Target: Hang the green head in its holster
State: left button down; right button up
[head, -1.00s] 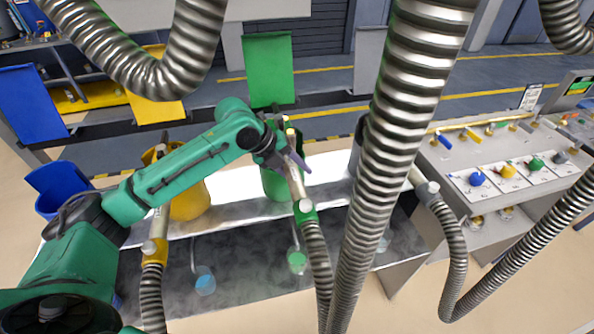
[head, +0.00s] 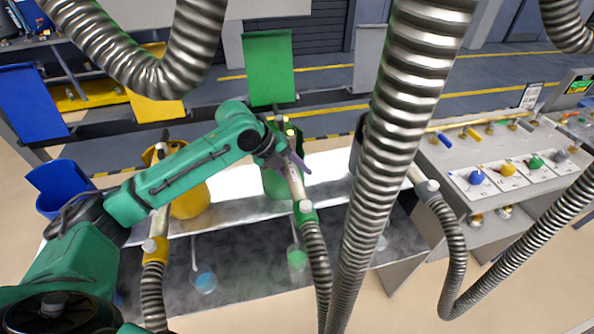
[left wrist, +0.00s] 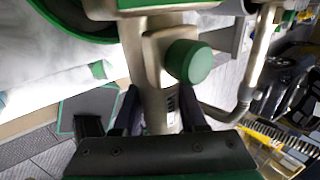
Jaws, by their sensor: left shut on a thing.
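The green head (head: 295,184) is a pale metal nozzle with a green collar, on a ribbed grey hose. My left gripper (head: 288,160) is shut on its body and holds it up, tilted, in front of the green holster (head: 275,183), a cup below a green panel. From the head view I cannot tell whether the nozzle tip is inside or above the cup. In the left wrist view my left gripper (left wrist: 160,112) has its dark fingers on both sides of the head's metal body, with a round green button (left wrist: 188,62). My right gripper is not in view.
Blue (head: 62,188) and yellow (head: 190,200) cups stand to the left. The yellow head (head: 157,225) is at the yellow cup. Thick ribbed hoses (head: 395,130) hang across the middle. A control panel (head: 505,165) with coloured knobs is at the right.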

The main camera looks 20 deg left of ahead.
pick_arm(q)
jog(key=shift+f+b, duration=0.65)
jog(key=shift+f, duration=0.85)
jog(key=shift+c, duration=1.9)
grip_release()
jog(key=b+v, duration=0.3)
jog(key=v, duration=1.1)
jog(key=shift+r, duration=0.25)
jog(key=shift+a, duration=0.1)
